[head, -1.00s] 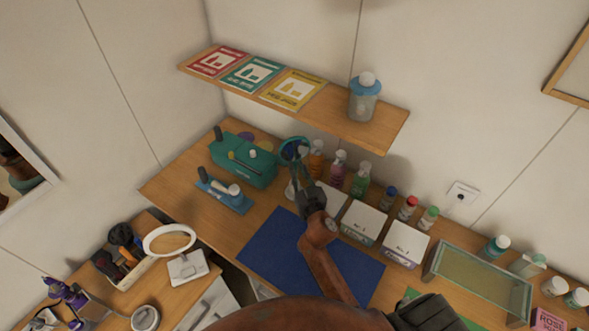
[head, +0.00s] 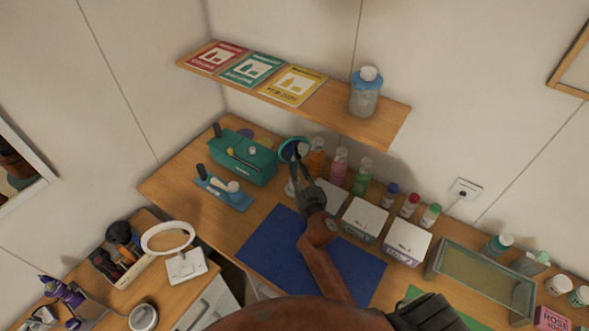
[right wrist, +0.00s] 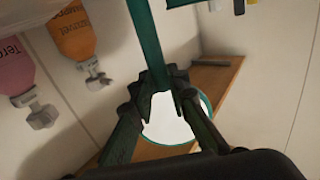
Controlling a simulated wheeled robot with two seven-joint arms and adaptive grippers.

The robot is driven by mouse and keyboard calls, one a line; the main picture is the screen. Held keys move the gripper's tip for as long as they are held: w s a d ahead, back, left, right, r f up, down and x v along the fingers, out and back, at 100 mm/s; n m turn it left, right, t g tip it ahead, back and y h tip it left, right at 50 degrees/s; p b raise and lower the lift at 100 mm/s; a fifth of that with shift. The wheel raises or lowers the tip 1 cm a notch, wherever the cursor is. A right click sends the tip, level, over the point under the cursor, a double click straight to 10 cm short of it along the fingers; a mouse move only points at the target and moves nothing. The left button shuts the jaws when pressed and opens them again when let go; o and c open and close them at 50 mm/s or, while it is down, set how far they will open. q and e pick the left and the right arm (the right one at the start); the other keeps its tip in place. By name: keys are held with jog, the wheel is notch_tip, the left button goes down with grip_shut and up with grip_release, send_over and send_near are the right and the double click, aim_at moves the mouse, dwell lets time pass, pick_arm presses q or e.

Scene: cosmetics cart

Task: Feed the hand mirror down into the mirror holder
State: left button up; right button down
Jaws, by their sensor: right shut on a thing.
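The hand mirror (head: 293,150) has a round head with a teal rim and a teal handle. My right gripper (head: 311,190) is shut on the handle, over the back of the counter, with the mirror head up. In the right wrist view my right gripper (right wrist: 172,94) pinches the teal handle (right wrist: 148,42), and the bright mirror face (right wrist: 172,122) shows behind the fingers. A teal bar crosses the top edge there; I cannot tell what it belongs to. A pale thing (head: 291,188) beside the gripper is partly hidden; I cannot tell whether it is the mirror holder. My left gripper is out of view.
A teal box (head: 242,160) and a blue tray (head: 238,205) stand left of the gripper. Several bottles, among them an orange one (head: 317,160), and white boxes (head: 365,218) stand close right. A wall shelf (head: 345,120) overhangs behind. The blue mat (head: 275,255) is clear in front.

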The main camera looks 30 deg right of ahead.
jog(key=shift+f+b, duration=1.2)
jog(key=shift+f, duration=0.25)
jog(key=c, duration=1.8)
grip_release()
jog(key=s+a, duration=0.1)
jog(key=s, duration=0.6)
jog(key=shift+s, duration=0.2)
jog(key=shift+f, duration=0.15)
